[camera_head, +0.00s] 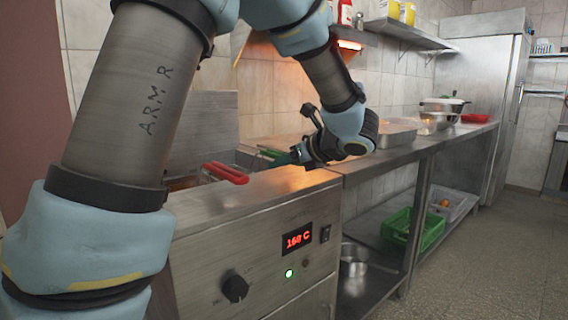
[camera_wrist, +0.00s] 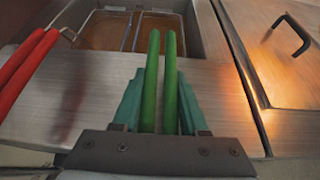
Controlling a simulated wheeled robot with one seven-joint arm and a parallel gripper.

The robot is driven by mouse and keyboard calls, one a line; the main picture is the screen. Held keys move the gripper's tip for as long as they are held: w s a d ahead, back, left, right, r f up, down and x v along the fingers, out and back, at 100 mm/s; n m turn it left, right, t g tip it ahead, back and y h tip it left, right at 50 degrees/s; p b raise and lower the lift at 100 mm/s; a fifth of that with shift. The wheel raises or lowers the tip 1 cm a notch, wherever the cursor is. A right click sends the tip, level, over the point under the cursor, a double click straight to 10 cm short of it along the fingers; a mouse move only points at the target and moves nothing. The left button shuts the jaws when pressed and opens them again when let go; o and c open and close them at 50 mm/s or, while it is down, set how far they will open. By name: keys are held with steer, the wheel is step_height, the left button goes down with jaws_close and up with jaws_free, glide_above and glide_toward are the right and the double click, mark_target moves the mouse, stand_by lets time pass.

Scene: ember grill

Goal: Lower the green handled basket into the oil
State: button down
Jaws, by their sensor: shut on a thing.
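In the wrist view the green handle (camera_wrist: 151,85) is a pair of parallel green bars between the fingers of my gripper (camera_wrist: 160,112). My gripper is shut on it. Wire frames of the baskets (camera_wrist: 137,32) show beyond the handle, at the well of brown oil (camera_wrist: 100,32). How deep the green handled basket sits in the oil cannot be told. In the head view my gripper (camera_head: 300,154) is over the fryer top, and a bit of the green handle (camera_head: 270,153) shows just left of it. My arm hides most of the well there.
A red handle (camera_head: 225,172) lies left of the green one, also in the wrist view (camera_wrist: 25,65). A lid with a black handle (camera_wrist: 292,36) is at right. Pots (camera_head: 440,112) stand farther along the counter.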

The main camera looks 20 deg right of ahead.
steer(key=shift+f, duration=0.2)
steer(key=shift+c, duration=1.8)
jaws_free()
steer(key=shift+s+d, duration=0.1)
